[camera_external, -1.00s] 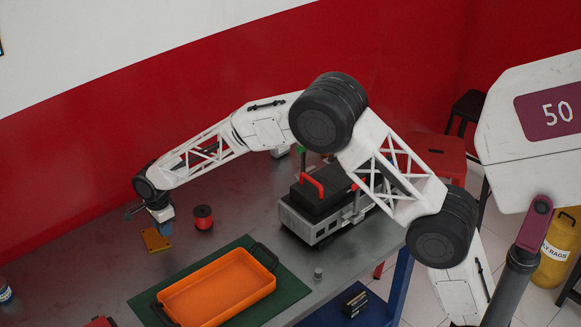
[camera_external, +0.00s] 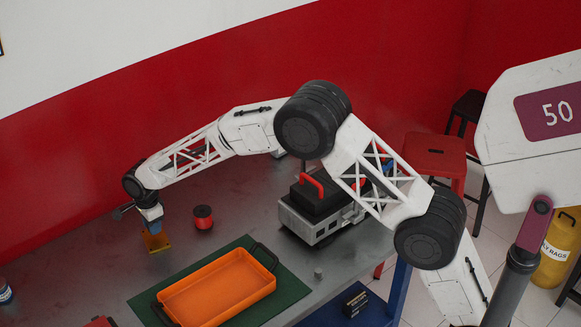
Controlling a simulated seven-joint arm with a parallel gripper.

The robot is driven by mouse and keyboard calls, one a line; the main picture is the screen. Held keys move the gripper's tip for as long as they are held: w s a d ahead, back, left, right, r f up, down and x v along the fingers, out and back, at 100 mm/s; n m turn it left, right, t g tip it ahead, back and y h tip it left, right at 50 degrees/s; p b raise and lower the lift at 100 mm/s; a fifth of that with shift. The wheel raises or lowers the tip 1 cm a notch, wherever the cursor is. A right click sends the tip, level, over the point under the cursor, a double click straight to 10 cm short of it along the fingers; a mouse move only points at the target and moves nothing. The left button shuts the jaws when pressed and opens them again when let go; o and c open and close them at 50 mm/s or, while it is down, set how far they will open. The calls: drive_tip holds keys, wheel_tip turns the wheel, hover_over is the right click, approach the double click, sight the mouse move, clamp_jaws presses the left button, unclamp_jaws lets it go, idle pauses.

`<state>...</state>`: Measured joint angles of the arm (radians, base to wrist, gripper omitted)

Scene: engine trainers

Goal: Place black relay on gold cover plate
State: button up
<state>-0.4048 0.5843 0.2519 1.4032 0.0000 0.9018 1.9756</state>
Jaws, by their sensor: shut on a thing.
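The gold cover plate (camera_external: 160,244) lies on the grey bench at the left, partly covered by my gripper. My gripper (camera_external: 153,227) points down right over the plate and is shut on the black relay. The relay is too small and too hidden by the fingers to make out clearly. I cannot tell from this view whether it touches the plate.
A red spool (camera_external: 203,217) stands just right of the plate. An orange tray (camera_external: 218,290) sits on a green mat (camera_external: 292,290) in front. A grey machine with a black top and red handle (camera_external: 310,205) stands at the right.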

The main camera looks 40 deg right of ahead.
drive_tip(key=shift+f, duration=1.3)
drive_tip(key=shift+f, duration=0.1)
drive_tip(key=o, duration=0.9)
wheel_tip(320, 180, up, 12)
drive_tip(key=shift+r, duration=0.15)
drive_tip(key=shift+d, duration=0.1)
